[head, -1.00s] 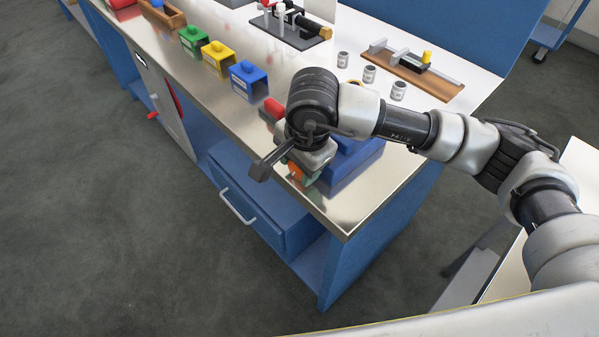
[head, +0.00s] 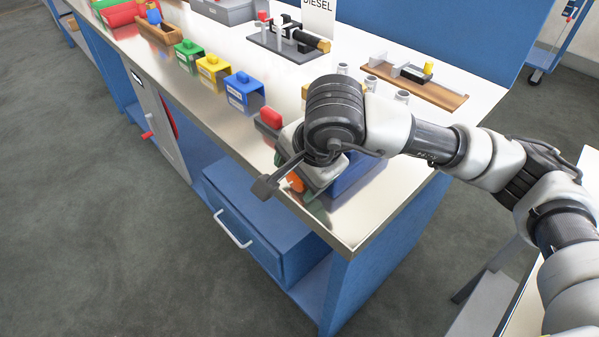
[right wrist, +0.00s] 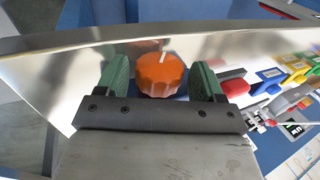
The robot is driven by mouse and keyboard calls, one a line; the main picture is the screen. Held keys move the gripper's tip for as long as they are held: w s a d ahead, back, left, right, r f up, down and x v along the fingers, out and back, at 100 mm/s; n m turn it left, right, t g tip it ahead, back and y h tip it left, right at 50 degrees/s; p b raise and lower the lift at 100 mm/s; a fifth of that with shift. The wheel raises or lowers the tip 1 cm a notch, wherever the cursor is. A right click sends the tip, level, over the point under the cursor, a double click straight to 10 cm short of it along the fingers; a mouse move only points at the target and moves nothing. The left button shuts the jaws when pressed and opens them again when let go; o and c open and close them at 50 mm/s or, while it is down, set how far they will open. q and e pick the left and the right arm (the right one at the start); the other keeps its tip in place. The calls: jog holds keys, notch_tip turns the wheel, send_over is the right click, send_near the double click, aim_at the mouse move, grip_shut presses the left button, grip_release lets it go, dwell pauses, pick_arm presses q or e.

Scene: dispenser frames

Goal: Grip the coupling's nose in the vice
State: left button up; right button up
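An orange ribbed knob (right wrist: 160,76) with a white mark stands between the two green fingers of my right gripper (right wrist: 160,88) in the right wrist view. The fingers are spread, one on each side; I cannot tell whether either touches it. In the head view the knob (head: 295,182) shows under my right wrist, near the bench's front edge. A blue body (head: 352,172), perhaps the vice, is mostly hidden behind my right wrist. A red-ended part (head: 270,117) shows just beyond; I cannot tell whether it is the coupling. The vice jaws are hidden. My left gripper is out of view.
Green, yellow and blue (head: 243,92) dispensers stand in a row along the bench (head: 205,107). Several small grey cans (head: 401,97) and a wooden board with a fixture (head: 415,85) lie behind my arm. A black-and-grey fixture (head: 290,42) stands farther back.

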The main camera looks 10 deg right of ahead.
jog(key=shift+o, duration=0.3)
jog(key=v, duration=1)
jog(key=shift+r, duration=0.35)
